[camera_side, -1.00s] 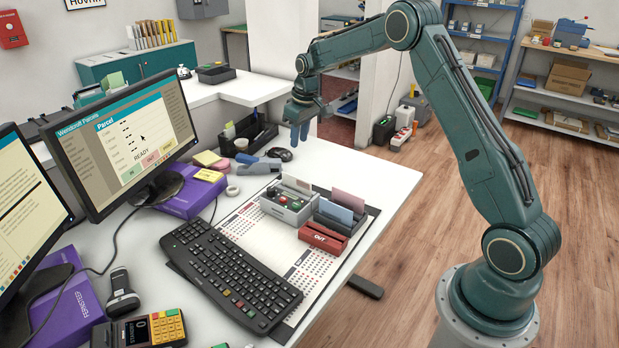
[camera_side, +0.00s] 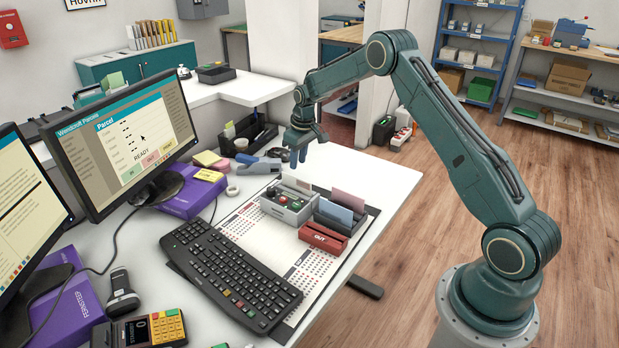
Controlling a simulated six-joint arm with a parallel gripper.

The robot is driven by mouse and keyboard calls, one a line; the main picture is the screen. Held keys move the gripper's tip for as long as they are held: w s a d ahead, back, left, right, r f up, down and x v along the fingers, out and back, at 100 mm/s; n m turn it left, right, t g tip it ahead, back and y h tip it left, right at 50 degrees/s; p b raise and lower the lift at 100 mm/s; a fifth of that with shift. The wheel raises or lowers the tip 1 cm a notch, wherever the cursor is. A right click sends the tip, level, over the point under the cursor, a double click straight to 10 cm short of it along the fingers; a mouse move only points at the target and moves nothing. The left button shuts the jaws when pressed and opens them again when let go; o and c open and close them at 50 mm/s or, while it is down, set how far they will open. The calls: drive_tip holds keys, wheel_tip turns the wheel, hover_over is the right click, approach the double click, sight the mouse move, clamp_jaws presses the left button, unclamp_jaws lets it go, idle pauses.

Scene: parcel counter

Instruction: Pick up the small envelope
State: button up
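Several upright envelopes or cards stand in holders on the desk mat: a beige one (camera_side: 297,183) behind the grey button box, a blue one (camera_side: 336,211) and a mauve one (camera_side: 348,200) in the dark holder behind the red OUT tray (camera_side: 323,237). I cannot tell for sure which is the small envelope. My gripper (camera_side: 298,160) points down with its blue fingers a little apart and nothing seen between them. It hangs in the air above and behind the beige one, apart from it.
The grey button box (camera_side: 288,205) stands left of the dark holder. A black keyboard (camera_side: 230,272) lies in front. A stapler (camera_side: 260,167), a tape roll (camera_side: 232,191) and a black organiser (camera_side: 250,135) lie behind to the left. The white desk (camera_side: 385,178) is clear at the back right.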

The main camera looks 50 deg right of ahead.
sight(296, 178)
drive_tip(key=shift+w+f, duration=0.15)
drive_tip(key=shift+f, duration=0.55)
drive_tip(key=shift+w+f, duration=0.1)
drive_tip(key=shift+f, duration=0.55)
drive_tip(key=shift+w+f, duration=0.15)
drive_tip(key=shift+f, duration=1.15)
drive_tip(key=shift+w+f, duration=0.1)
drive_tip(key=shift+f, duration=1.15)
clamp_jaws()
